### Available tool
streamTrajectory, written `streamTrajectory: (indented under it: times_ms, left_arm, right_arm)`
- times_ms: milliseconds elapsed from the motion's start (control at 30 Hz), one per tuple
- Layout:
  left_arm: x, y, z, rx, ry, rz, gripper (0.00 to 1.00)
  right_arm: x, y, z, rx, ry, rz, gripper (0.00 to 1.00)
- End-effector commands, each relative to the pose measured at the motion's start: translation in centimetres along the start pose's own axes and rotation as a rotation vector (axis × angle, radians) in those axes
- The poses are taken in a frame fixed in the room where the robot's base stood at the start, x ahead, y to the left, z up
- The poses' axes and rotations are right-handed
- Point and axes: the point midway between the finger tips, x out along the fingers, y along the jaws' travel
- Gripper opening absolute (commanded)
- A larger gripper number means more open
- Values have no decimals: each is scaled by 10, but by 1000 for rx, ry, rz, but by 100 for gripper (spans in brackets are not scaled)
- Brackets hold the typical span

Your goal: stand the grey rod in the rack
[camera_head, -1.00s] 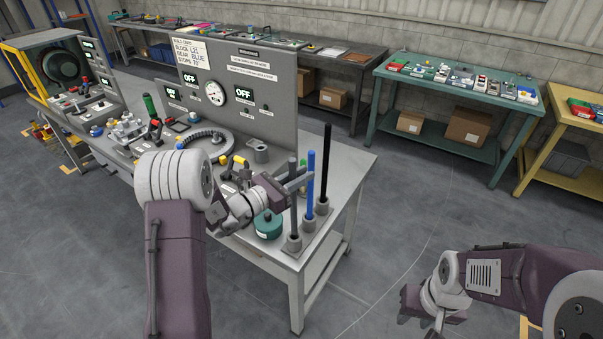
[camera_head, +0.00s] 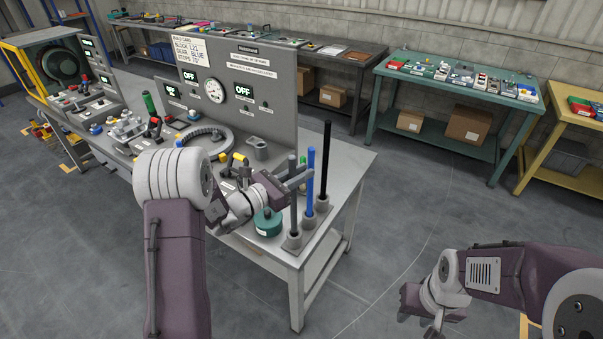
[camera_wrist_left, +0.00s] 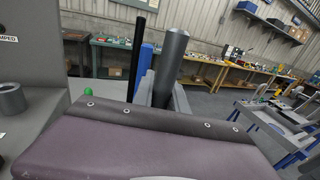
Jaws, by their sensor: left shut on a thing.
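The grey rod (camera_head: 293,210) is upright at the near end of the rack, its lower end at the near grey socket (camera_head: 292,241); I cannot tell how deep it sits. My left gripper (camera_head: 297,180) is shut on the rod's upper part. In the left wrist view the grey rod (camera_wrist_left: 167,75) rises between the fingers. The blue rod (camera_head: 310,178) and the black rod (camera_head: 325,160) stand upright in the sockets behind it. My right gripper (camera_head: 428,308) hangs over the floor at the lower right, away from the bench; its jaws are unclear.
A teal round container (camera_head: 267,222) sits on the bench just left of the rack. A grey cylinder (camera_head: 257,147) and a curved grey track (camera_head: 207,137) lie further back. An upright panel (camera_head: 270,75) stands behind them. The bench's right edge is close to the rack.

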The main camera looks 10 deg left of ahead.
Motion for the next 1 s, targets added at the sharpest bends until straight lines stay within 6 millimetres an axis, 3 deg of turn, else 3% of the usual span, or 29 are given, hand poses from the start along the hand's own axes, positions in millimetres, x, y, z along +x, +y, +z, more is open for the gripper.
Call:
streamTrajectory:
  times_ms: [1000]
  left_arm:
    - [0,0,-14,1,-2,0,0]
  right_arm:
    - [15,0,2,0,0,0,36]
